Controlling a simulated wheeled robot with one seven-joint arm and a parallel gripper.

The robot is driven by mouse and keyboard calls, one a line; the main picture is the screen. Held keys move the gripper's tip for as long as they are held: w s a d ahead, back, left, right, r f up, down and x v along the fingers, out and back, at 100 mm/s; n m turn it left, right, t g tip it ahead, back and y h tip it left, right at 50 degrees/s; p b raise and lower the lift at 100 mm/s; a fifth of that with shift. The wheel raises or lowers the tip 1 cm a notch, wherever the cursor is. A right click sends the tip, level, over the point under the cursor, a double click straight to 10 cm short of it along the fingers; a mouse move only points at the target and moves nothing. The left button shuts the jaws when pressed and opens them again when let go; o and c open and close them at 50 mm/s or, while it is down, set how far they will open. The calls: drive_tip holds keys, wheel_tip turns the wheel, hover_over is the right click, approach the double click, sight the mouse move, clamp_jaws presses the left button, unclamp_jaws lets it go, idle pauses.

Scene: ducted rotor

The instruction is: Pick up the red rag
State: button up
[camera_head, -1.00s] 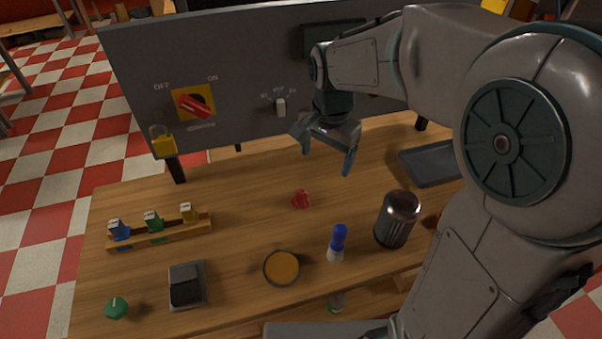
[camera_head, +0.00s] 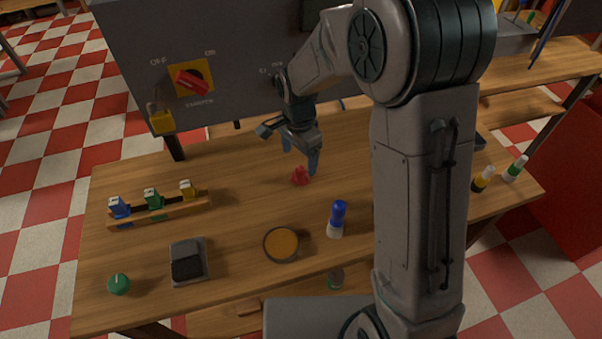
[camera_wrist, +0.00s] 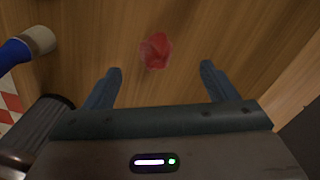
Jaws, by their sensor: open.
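The red rag (camera_head: 300,176) is a small crumpled lump on the wooden table, near the middle. It also shows in the wrist view (camera_wrist: 156,50), ahead of the fingertips and roughly centred between them. My gripper (camera_head: 301,160) is open and empty, pointing down just above and behind the rag. In the wrist view my gripper (camera_wrist: 160,72) has its two fingers spread wide, with bare wood between them and the rag. The rag appears apart from both fingers.
A blue-capped bottle (camera_head: 337,219) and a round orange-topped dish (camera_head: 281,244) stand in front of the rag. A rack (camera_head: 160,213) with coloured pieces is at left. A grey panel (camera_head: 230,60) with a red switch (camera_head: 193,82) stands behind. Wood around the rag is clear.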

sight(301, 168)
drive_tip(key=shift+s+d+f+p, duration=0.15)
drive_tip(key=shift+f+p, duration=0.15)
drive_tip(key=shift+f, duration=1.05)
drive_tip(key=shift+d+f+p, duration=0.1)
drive_tip(key=shift+f+p, duration=0.2)
drive_tip(key=shift+f, duration=1.05)
drive_tip(key=shift+c, duration=0.3)
drive_tip(key=c, duration=1.1)
drive_tip(key=shift+o, duration=0.2)
wheel_tip(301, 168, up, 4)
drive_tip(key=shift+r+b, duration=0.15)
drive_tip(key=shift+b, duration=0.35)
drive_tip(key=d+r+b, duration=0.1)
drive_tip(key=d+r, duration=0.5)
drive_tip(key=d, duration=0.5)
drive_tip(key=shift+w+d+r+b, duration=0.3)
drive_tip(key=shift+d+r, duration=0.05)
drive_tip(key=shift+d, duration=0.05)
